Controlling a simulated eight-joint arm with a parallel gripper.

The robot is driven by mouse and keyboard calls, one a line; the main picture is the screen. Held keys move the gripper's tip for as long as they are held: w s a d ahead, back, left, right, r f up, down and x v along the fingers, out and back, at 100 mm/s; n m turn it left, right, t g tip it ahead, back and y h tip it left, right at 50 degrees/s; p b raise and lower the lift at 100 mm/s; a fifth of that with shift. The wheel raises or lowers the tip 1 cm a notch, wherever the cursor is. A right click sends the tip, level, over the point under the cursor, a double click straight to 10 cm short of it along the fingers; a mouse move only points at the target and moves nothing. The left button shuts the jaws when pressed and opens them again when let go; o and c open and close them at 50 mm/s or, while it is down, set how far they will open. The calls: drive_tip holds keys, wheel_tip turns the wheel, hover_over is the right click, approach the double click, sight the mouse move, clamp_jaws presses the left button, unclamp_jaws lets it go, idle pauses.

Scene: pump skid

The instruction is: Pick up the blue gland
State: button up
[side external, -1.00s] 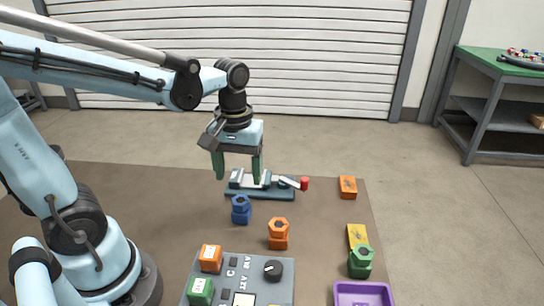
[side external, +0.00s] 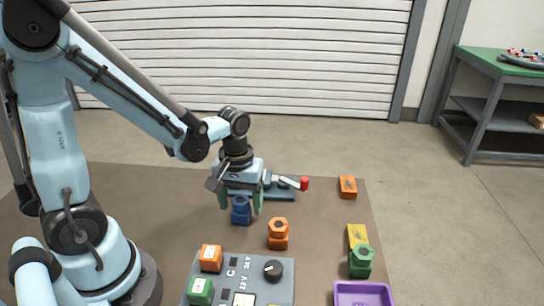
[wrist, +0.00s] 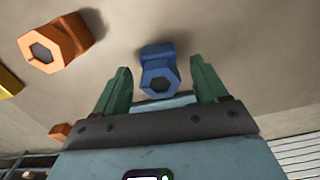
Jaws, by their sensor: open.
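The blue gland (side external: 241,215) stands on the brown mat, with a hex-shaped top. In the wrist view the blue gland (wrist: 158,72) sits between and slightly beyond the two green fingertips. My gripper (side external: 240,205) is open, pointing down over the gland with a finger on each side. In the wrist view my gripper (wrist: 162,80) shows a gap on both sides of the gland. The gland's upper part is partly hidden by my gripper in the side view.
An orange gland (side external: 278,234) stands to the right. A green gland (side external: 361,262) and a yellow block (side external: 357,236) are farther right. A control panel (side external: 255,270), purple tray (side external: 363,287), orange block (side external: 348,187) and red-tipped clamp (side external: 281,195) are nearby.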

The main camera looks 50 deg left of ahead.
drive_tip(key=shift+f, duration=0.8)
drive_tip(key=c, duration=1)
drive_tip(key=shift+r, duration=0.1)
